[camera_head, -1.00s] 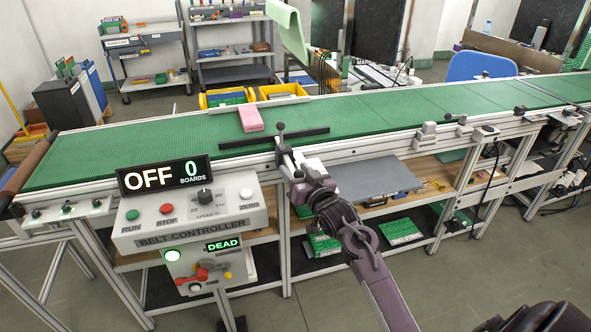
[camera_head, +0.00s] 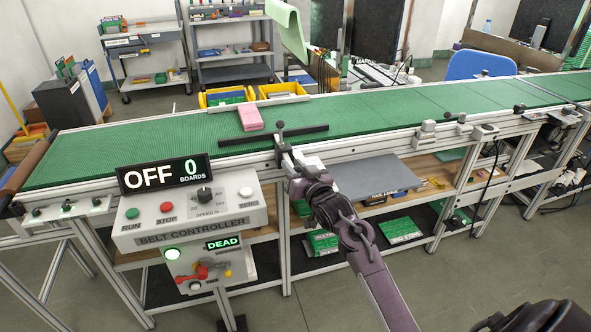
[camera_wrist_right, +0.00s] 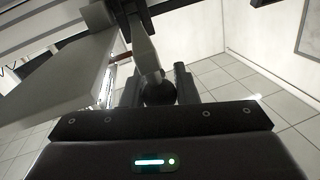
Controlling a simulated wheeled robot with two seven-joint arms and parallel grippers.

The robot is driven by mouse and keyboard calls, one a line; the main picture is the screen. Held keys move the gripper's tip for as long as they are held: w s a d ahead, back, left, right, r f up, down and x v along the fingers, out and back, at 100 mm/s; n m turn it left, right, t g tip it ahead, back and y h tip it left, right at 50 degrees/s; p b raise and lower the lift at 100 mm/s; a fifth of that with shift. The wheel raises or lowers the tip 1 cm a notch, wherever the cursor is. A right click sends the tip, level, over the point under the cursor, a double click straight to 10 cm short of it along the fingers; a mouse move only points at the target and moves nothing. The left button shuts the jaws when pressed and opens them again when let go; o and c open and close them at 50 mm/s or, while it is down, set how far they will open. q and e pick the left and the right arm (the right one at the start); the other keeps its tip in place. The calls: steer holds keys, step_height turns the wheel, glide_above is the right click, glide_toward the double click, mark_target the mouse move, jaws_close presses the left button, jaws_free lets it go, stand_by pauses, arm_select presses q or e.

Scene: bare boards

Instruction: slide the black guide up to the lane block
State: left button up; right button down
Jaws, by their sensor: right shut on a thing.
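The black guide (camera_head: 300,132) is a long thin bar lying along the near side of the green belt, with an upright black-knobbed post near its middle. The pink lane block (camera_head: 250,118) stands on the belt just beyond the bar's left half, with a narrow gap seeming to remain between them. My right gripper (camera_head: 284,155) is at the belt's near rail, below the post. In the right wrist view its two dark fingers (camera_wrist_right: 157,88) are shut on a round black knob (camera_wrist_right: 159,92) at the end of a grey rod. My left gripper is not in view.
The belt controller (camera_head: 190,222) stands in front of the rail at the left, its display reading OFF and 0 boards. Yellow bins (camera_head: 226,97) stand behind the belt. The green belt (camera_head: 400,105) is clear to the right.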

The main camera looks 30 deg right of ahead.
mark_target(287, 160)
steer(key=w, duration=0.2)
steer(key=w+d+b, duration=0.1)
steer(key=w, duration=0.1)
steer(key=w+b, duration=0.1)
steer(key=w, duration=0.1)
steer(key=shift+w+d+f, duration=0.1)
steer(key=shift+w+d, duration=0.15)
steer(key=shift+w, duration=0.05)
steer(key=shift+w+d, duration=0.1)
steer(key=shift+w, duration=0.4)
steer(key=c, duration=1.1)
jaws_free()
steer(key=shift+c, duration=0.2)
steer(key=shift+s, duration=0.1)
steer(key=s, duration=0.7)
steer(key=shift+s+b, duration=0.35)
